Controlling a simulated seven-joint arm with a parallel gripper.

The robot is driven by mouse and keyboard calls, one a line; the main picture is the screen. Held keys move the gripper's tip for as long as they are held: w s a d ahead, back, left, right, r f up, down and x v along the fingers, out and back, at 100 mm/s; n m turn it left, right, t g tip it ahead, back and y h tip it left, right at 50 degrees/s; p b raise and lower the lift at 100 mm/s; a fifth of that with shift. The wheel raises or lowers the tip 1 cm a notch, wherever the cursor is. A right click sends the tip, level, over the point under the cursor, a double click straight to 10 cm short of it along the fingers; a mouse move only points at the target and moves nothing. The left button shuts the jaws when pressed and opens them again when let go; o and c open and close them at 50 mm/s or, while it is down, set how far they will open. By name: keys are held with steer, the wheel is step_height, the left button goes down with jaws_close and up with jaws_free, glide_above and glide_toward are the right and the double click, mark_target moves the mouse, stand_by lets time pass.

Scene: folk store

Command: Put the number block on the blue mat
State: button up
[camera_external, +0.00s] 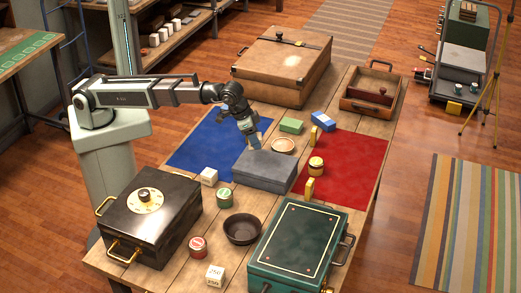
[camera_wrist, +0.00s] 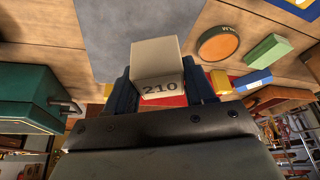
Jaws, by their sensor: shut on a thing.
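A cream number block marked "210" (camera_wrist: 157,65) is held between the fingers of my gripper (camera_wrist: 165,92) in the wrist view. In the external view, my gripper (camera_external: 254,141) is above the right part of the blue mat (camera_external: 195,150), close to the back of a grey box; the block there is mostly hidden by the fingers. The blue mat lies flat on the table's left side, partly covered by my arm. The exact height of the block above the table is hard to tell.
A grey box (camera_external: 265,171) stands between the blue mat and the red mat (camera_external: 352,165). A pale block (camera_external: 209,176) sits at the blue mat's front edge. The mat's middle is clear.

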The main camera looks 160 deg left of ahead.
steer(key=s+d+f+n+g, duration=0.1)
steer(key=s+d+n+g, duration=0.5)
steer(key=s+n, duration=0.65)
steer(key=shift+n+t+h, duration=0.25)
steer(key=shift+t+h, duration=0.25)
steer(key=shift+t, duration=0.1)
steer(key=shift+w+d+f, duration=0.1)
steer(key=shift+d+f, duration=0.05)
steer(key=shift+f, duration=1.55)
steer(key=shift+w+d+f, duration=0.1)
steer(key=shift+d+f, duration=0.05)
steer(key=shift+f, duration=1.55)
steer(key=shift+w+d+f, duration=0.1)
steer(key=shift+d+f, duration=0.05)
steer(key=shift+f, duration=1.55)
steer(key=shift+s+f, duration=0.1)
steer(key=o, duration=1)
steer(key=v, duration=1.2)
